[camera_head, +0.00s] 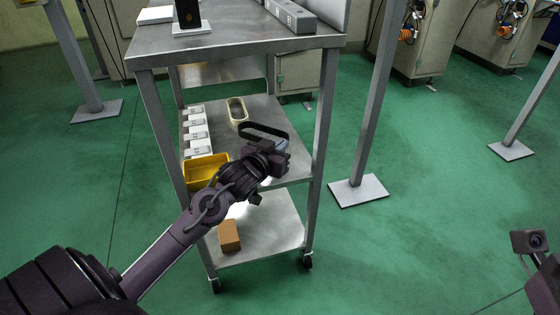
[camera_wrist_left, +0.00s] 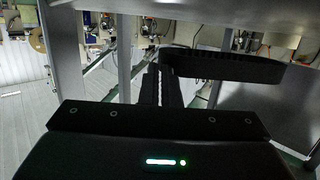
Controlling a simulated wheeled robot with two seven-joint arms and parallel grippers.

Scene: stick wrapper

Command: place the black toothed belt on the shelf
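The black toothed belt (camera_head: 265,127) is a dark loop over the right part of the middle shelf (camera_head: 220,138) of a grey metal cart. My left gripper (camera_head: 277,152) reaches in from the front left, at the belt's near side. In the left wrist view, the fingers of my left gripper (camera_wrist_left: 161,84) are close together on the left end of the belt (camera_wrist_left: 230,69), which extends to the right. Whether the belt touches the shelf I cannot tell. At the right edge, part of my right arm shows, but its fingers are out of view.
On the middle shelf are a yellow bin (camera_head: 205,169), a beige oval container (camera_head: 237,110) and several white items (camera_head: 196,133). A brown box (camera_head: 229,236) sits on the bottom shelf. The cart's top (camera_head: 235,37) and posts surround the arm's space.

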